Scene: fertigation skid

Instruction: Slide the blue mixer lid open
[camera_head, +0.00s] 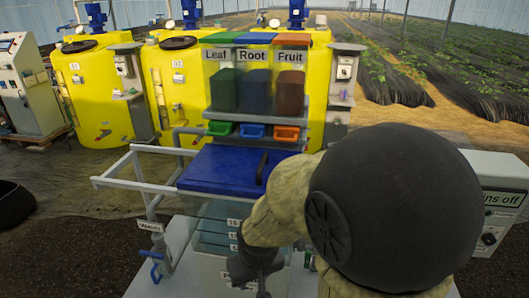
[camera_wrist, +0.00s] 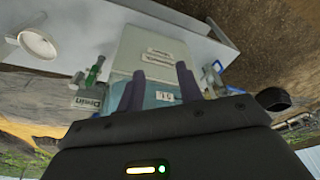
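The blue mixer lid (camera_head: 222,168) is a flat slab on top of the clear mixer tank (camera_head: 215,215) in the head view. A dark upright bar handle (camera_head: 262,168) stands near its right end, partly close to my arm. The lid appears to cover the tank top. My gripper (camera_head: 260,270) is low in front of the tank, below the lid and apart from the handle. In the wrist view my gripper (camera_wrist: 162,80) shows two dark fingers spread apart with nothing between them. The tank (camera_wrist: 135,48) with its labels lies beyond them; the lid is not recognisable there.
A rack with Leaf, Root and Fruit hoppers (camera_head: 255,90) stands behind the lid. White rails (camera_head: 140,185) extend left of it. A blue valve (camera_head: 155,268) sits at lower left. Yellow tanks (camera_head: 95,90) stand behind. A white control box (camera_head: 500,200) is at right, partly behind my arm.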

